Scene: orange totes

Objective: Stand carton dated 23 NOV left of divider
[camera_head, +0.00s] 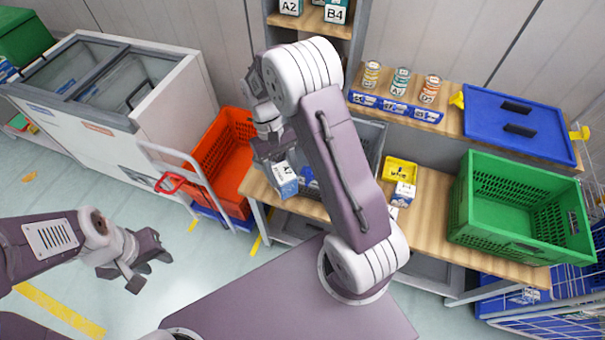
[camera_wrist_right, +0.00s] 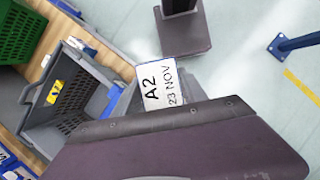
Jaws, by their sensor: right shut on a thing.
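My right gripper (camera_head: 275,152) is shut on a white and blue carton (camera_head: 285,183), held at the left end of the wooden bench. In the right wrist view the carton (camera_wrist_right: 162,84) shows a label reading A2 and 23 NOV. A grey tote (camera_head: 372,140) stands on the bench, largely hidden behind my right arm; its open side also shows in the right wrist view (camera_wrist_right: 58,134). I cannot make out a divider clearly. My left gripper (camera_head: 148,268) is open and empty above the floor at the left.
An orange tote (camera_head: 211,150) stands left of the bench beside a cart. A yellow bin (camera_head: 400,168), another small carton (camera_head: 404,194) and a green crate (camera_head: 520,215) sit on the bench to the right. Jars and a blue lid (camera_head: 495,125) occupy the shelf behind.

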